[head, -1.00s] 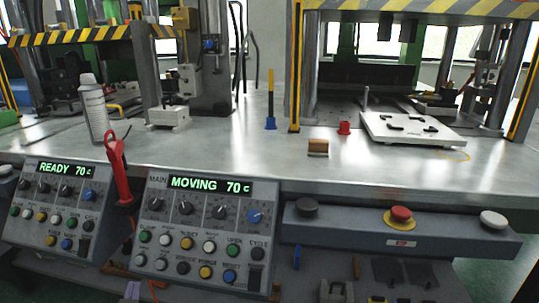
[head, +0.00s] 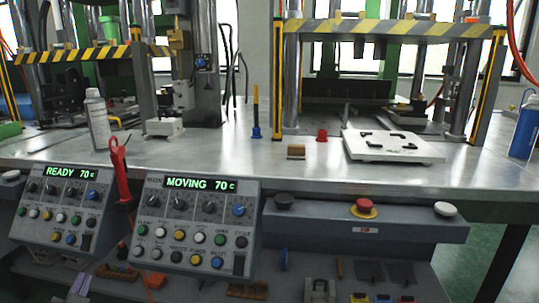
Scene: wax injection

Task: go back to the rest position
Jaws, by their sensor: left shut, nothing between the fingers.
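The tip of my left gripper (head: 80,284) shows pale and small at the bottom left edge of the head view. It is shut and empty, below the front panels and in front of the lower shelf. The rest of that arm is out of view. My right gripper is not in view.
Two control boxes reading READY (head: 62,205) and MOVING (head: 192,225) stand on the bench front, with a red-handled tool (head: 120,170) between them. A button bar with a red stop button (head: 363,208) is to the right.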

